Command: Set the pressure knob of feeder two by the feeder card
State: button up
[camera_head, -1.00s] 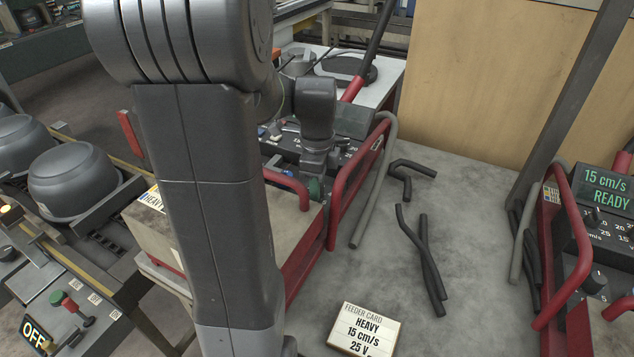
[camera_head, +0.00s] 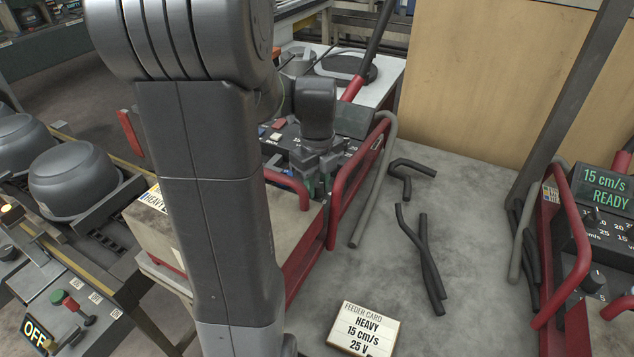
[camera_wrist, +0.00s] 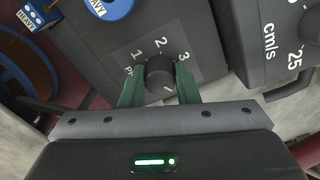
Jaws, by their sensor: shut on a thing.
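The pressure knob (camera_wrist: 159,72) is dark grey and sits on a black panel with the numbers 1, 2 and 3 around it. A short white mark shows on its face toward the lower right; I cannot tell which number it stands for. My gripper (camera_wrist: 160,88) has its green fingers on both sides of the knob, shut on it. In the head view my gripper (camera_head: 313,187) is at the front of the red-framed feeder unit (camera_head: 345,190), and the knob is hidden there. The feeder card (camera_head: 366,328) lies on the grey table and reads HEAVY, 15 cm/s, 25 V.
Another red-framed unit (camera_head: 590,250) at the right shows 15 cm/s READY. Red bars (camera_head: 290,186) run close to my gripper. Dark bent hoses (camera_head: 425,255) lie on the table. A blue round tag (camera_wrist: 110,8) and a cm/s dial (camera_wrist: 308,28) are near the knob.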

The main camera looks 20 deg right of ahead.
aim_at(317, 183)
dwell(0.4)
jog(key=o, duration=1)
notch_tip(317, 183, up, 14)
jog(key=shift+f+b, duration=0.1)
jog(key=shift+b, duration=0.25)
notch_tip(317, 183, down, 14)
jog(key=shift+r+p, duration=0.1)
jog(key=shift+p, duration=0.25)
dwell(0.3)
